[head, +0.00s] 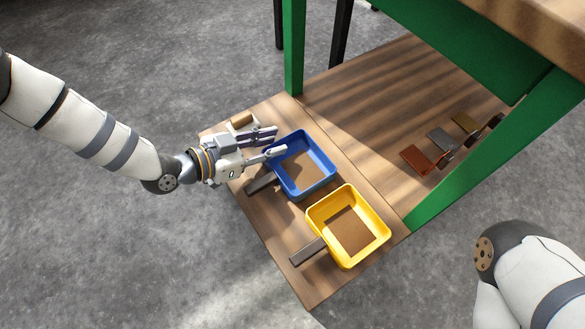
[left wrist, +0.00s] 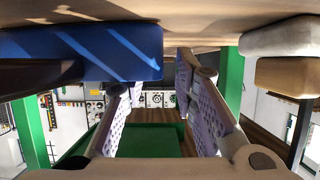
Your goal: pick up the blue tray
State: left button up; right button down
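The blue tray (head: 318,184) is a shallow rectangular box with a dark handle (head: 260,183), on the wooden shelf beside the yellow tray. My left gripper (head: 279,141) is at its far left corner, with one finger overlapping the rim in the head view. The fingers are apart, with nothing between them. In the left wrist view, where the scene looks upside down, the blue tray (left wrist: 110,52) is at the upper left, beside my left gripper (left wrist: 155,88). I cannot tell whether a finger touches it. My right gripper is out of view.
A yellow tray (head: 376,244) with a handle stands close to the blue one. A pale object with a wooden part (head: 241,120) is partly hidden behind my left gripper. Several small coloured plates (head: 442,139) lie farther right. Green table legs (head: 293,50) frame the shelf.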

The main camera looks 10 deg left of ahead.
aim_at(277, 171)
pick_arm(q)
jog(key=shift+x, duration=0.85)
jog(key=shift+a, duration=0.1)
grip_shut()
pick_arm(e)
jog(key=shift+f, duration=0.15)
